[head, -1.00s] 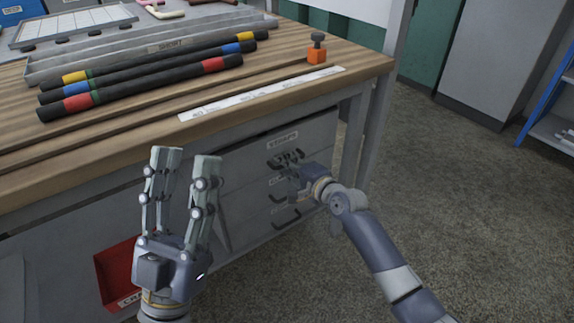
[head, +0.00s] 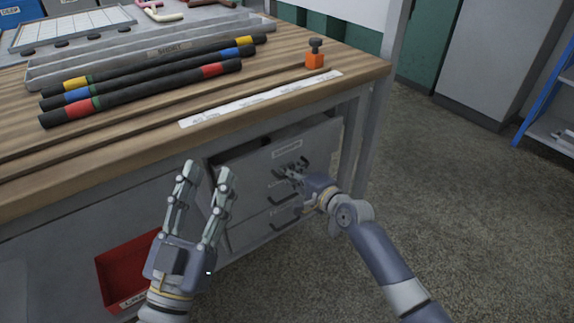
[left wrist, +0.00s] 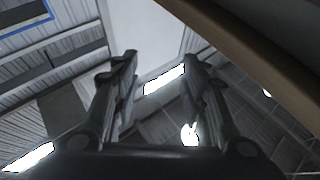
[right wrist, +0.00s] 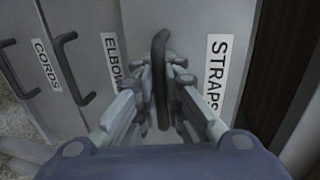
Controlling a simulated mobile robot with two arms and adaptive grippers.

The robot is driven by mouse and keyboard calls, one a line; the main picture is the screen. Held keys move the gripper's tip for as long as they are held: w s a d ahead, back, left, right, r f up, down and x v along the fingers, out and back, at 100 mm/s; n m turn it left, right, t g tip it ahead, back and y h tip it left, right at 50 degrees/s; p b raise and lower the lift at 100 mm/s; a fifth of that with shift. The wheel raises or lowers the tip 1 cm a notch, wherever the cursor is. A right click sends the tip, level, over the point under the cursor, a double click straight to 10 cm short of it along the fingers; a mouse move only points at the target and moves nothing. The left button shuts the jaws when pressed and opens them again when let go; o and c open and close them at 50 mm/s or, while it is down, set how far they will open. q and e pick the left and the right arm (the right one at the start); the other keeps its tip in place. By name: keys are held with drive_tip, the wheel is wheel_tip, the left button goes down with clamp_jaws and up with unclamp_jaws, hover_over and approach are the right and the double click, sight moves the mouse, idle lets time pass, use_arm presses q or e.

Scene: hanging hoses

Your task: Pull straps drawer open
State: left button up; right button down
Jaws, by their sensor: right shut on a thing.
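The straps drawer is the top grey drawer under the workbench; its front (head: 255,160) stands out from the cabinet, with a dark gap above it. In the right wrist view its front (right wrist: 222,30) carries a STRAPS label, and its dark handle (right wrist: 160,60) runs between my fingers. My right gripper (head: 291,171) is shut on that handle; it also shows in the right wrist view (right wrist: 158,95). My left gripper (head: 206,172) is open and empty, fingers up, in front of the bench; its fingers also show in the left wrist view (left wrist: 160,75).
Below are the elbow drawer and the cords drawer (right wrist: 40,70), both with dark handles. A red bin (head: 122,270) is under the bench at the left.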

use_arm(q)
drive_tip(key=s+a+f+g+y+p, duration=0.2)
drive_tip(key=f+g, duration=0.4)
drive_tip(key=f, duration=0.5)
drive_tip(key=s+a+f+g+y+p, duration=0.2)
drive_tip(key=f+g, duration=0.5)
drive_tip(key=f, duration=0.4)
drive_tip(key=shift+s+a+n+g+p, duration=0.3)
drive_tip(key=shift+s+n, duration=0.1)
drive_tip(key=shift+s, duration=0.45)
use_arm(e)
drive_tip(key=f+v, duration=0.2)
drive_tip(key=v, duration=0.8)
drive_tip(key=f+v, duration=0.2)
drive_tip(key=v, duration=0.8)
drive_tip(key=shift+s+d, duration=0.3)
drive_tip(key=shift+s, duration=0.1)
use_arm(q)
drive_tip(key=shift+f, duration=0.1)
use_arm(e)
drive_tip(key=c, duration=2)
unclamp_jaws()
drive_tip(key=shift+o, duration=0.2)
